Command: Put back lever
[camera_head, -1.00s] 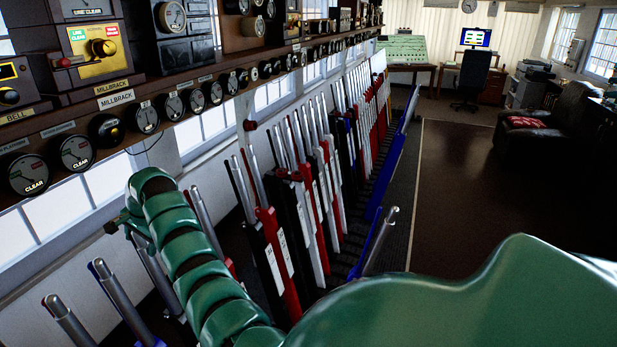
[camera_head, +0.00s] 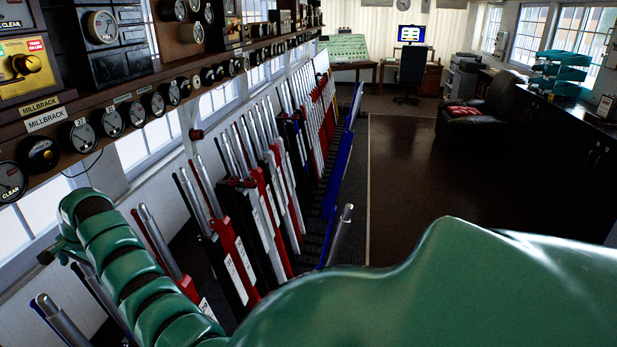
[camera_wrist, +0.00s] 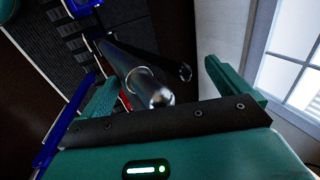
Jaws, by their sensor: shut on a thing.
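A long row of levers (camera_head: 262,185) with bare metal handles and red, black, white and blue lower parts runs away from me under the instrument shelf. My gripper (camera_head: 62,252) is at the near left end of the row, small and partly hidden by my arm. In the wrist view my gripper (camera_wrist: 163,72) has a metal lever handle (camera_wrist: 145,85) between its two green fingers, and it is shut on it. A dark rod lies just right of that handle. The held lever's foot is hidden. Another lever (camera_head: 340,235) leans out toward the room.
The instrument shelf (camera_head: 110,125) with dials hangs over the levers on the left. A near lever handle (camera_head: 58,318) stands at the bottom left. The brown floor (camera_head: 410,190) is open to the right. A dark armchair (camera_head: 480,120) and cabinets stand along the right wall.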

